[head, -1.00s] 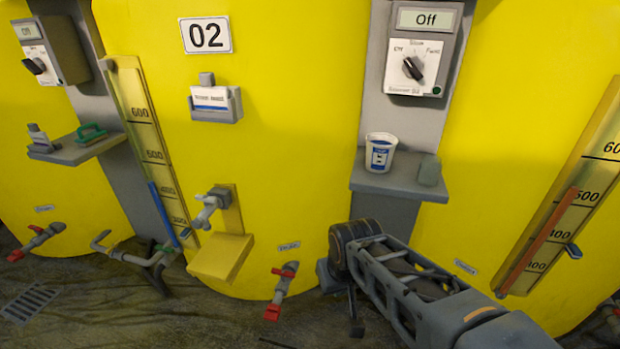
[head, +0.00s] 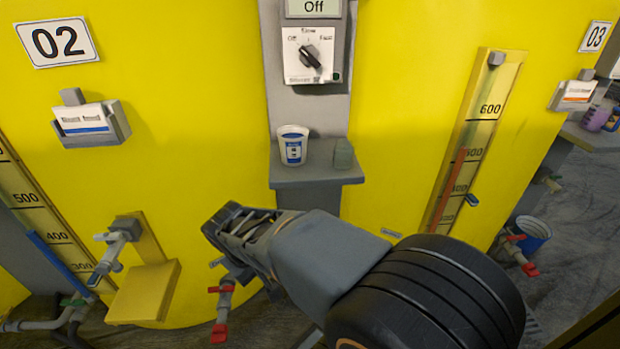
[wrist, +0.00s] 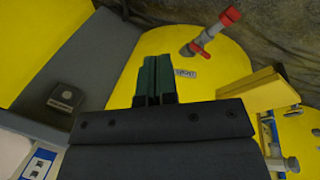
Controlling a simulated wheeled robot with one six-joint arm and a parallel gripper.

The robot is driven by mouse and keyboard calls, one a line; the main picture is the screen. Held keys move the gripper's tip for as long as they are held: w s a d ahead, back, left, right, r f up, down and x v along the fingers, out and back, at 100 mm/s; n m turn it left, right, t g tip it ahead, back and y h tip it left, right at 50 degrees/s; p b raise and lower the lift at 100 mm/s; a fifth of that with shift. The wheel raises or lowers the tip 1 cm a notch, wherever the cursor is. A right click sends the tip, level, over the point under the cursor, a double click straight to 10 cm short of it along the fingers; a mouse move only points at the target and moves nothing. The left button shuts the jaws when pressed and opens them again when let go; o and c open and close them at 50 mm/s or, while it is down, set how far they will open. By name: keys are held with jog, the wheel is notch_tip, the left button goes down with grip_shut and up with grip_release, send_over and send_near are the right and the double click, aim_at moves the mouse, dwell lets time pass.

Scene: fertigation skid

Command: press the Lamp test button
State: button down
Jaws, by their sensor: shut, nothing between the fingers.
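No button labelled Lamp test can be read in either view. In the head view my arm reaches low, left of and below the shelf, well away from the control box.
Yellow tanks (head: 190,120) stand on both sides. A red-handled valve (head: 219,332), a yellow ledge (head: 145,292) and a level gauge (head: 465,150) stick out nearby.

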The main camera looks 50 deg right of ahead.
jog(key=w+d+n+g+h+p, duration=0.25)
jog(key=d+g+h, duration=0.45)
jog(key=d, duration=1.3)
jog(key=w+d+f+n+t+h+p, duration=0.3)
jog(key=w+d+f+n+t+h, duration=0.3)
jog(key=w+d+n+t+h, duration=0.3)
jog(key=shift+d+n+t, duration=0.55)
jog(key=shift+n+t, duration=0.1)
jog(key=shift+t, duration=0.35)
jog(key=shift+d, duration=0.1)
jog(key=w+d+b, duration=0.2)
jog(key=w+d, duration=0.3)
jog(key=w, duration=0.1)
jog(key=shift+w+d+b, duration=0.25)
jog(key=shift+w+b, duration=0.05)
jog(key=shift+w, duration=0.05)
jog(key=shift+w, duration=0.1)
jog(key=shift+w+d+b, duration=0.25)
jog(key=shift+b, duration=0.2)
